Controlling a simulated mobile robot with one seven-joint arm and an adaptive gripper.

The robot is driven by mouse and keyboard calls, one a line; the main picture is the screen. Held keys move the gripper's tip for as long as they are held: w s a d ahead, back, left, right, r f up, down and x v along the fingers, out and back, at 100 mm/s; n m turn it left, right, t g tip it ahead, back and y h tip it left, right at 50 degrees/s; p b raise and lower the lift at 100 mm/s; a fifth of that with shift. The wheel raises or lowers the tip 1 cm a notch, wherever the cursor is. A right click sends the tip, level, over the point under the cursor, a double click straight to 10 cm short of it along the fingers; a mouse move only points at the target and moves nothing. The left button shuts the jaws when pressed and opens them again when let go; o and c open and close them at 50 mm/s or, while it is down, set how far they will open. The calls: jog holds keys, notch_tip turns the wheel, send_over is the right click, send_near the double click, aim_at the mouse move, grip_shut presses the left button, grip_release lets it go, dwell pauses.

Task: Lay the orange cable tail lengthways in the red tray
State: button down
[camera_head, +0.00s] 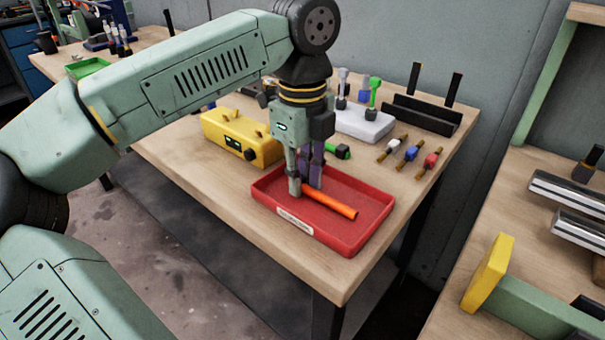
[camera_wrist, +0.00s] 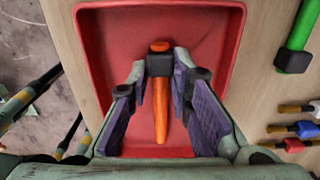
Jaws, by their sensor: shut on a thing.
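The orange cable tail (camera_head: 330,204) is a slim orange rod inside the outline of the red tray (camera_head: 377,232). It runs roughly parallel to the tray's long sides. In the wrist view the tail (camera_wrist: 161,105) has a dark collar near its far end and lies near the middle of the tray (camera_wrist: 91,42). My gripper (camera_head: 304,190) points down into the tray, its fingertips (camera_wrist: 160,68) closed on either side of the collar. I cannot tell whether the tail touches the tray floor. Part of it is hidden behind my fingers in the head view.
A yellow box (camera_head: 240,137) stands left of the tray. Behind are a white block (camera_head: 362,124) with connectors, a black rack (camera_head: 420,117) and several coloured connectors (camera_head: 410,153). A green-handled piece (camera_wrist: 299,38) lies right of the tray. The bench's front edge is close to the tray.

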jog(key=c, duration=1.4)
grip_release()
jog(key=shift+o, duration=0.2)
notch_tip(320, 180, up, 12)
